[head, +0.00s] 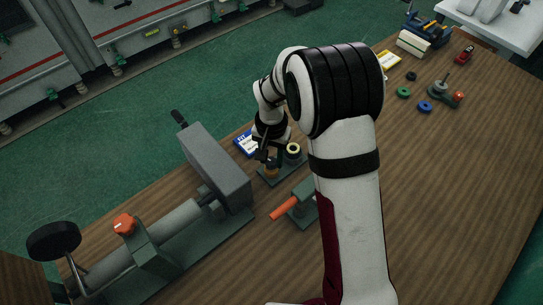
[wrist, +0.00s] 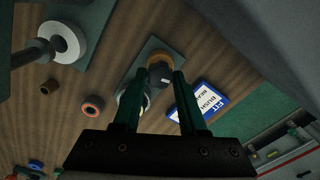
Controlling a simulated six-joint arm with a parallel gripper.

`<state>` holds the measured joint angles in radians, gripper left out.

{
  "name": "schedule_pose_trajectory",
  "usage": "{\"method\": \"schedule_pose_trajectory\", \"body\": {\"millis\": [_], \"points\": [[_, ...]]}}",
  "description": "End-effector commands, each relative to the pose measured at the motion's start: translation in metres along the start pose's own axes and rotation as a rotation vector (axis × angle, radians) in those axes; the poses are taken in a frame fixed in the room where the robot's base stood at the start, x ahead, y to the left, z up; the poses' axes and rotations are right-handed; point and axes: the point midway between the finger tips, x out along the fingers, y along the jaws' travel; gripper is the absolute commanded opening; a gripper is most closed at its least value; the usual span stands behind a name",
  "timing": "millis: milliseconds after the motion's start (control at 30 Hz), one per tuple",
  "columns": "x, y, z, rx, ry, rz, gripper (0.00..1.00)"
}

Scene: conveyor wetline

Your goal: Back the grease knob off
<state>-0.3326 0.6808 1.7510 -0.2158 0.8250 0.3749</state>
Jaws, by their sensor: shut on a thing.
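The grease knob, a small brass-coloured round knob (head: 271,172), stands on a green plate near the table's far edge in the head view. My gripper (head: 268,161) is over it from above, its fingers closed around it. In the wrist view the knob (wrist: 160,72) shows between the two green fingertips of my gripper (wrist: 160,78). The fingers hide part of its sides. A pale yellow ring-shaped part (head: 293,149) stands beside it on the same plate, partly behind a finger in the wrist view.
A blue-and-white card (head: 245,143) lies just behind the plate. A green block with an orange handle (head: 284,207) sits in front. A large grey machine with an orange knob (head: 124,224) fills the left.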

Motion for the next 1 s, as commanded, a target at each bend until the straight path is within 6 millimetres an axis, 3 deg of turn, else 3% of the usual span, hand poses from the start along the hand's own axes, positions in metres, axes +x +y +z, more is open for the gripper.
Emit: {"method": "schedule_pose_trajectory", "body": {"millis": [1000], "points": [[-0.0001,-0.0004,0.0016,-0.947,-0.004,-0.001,0.00]]}}
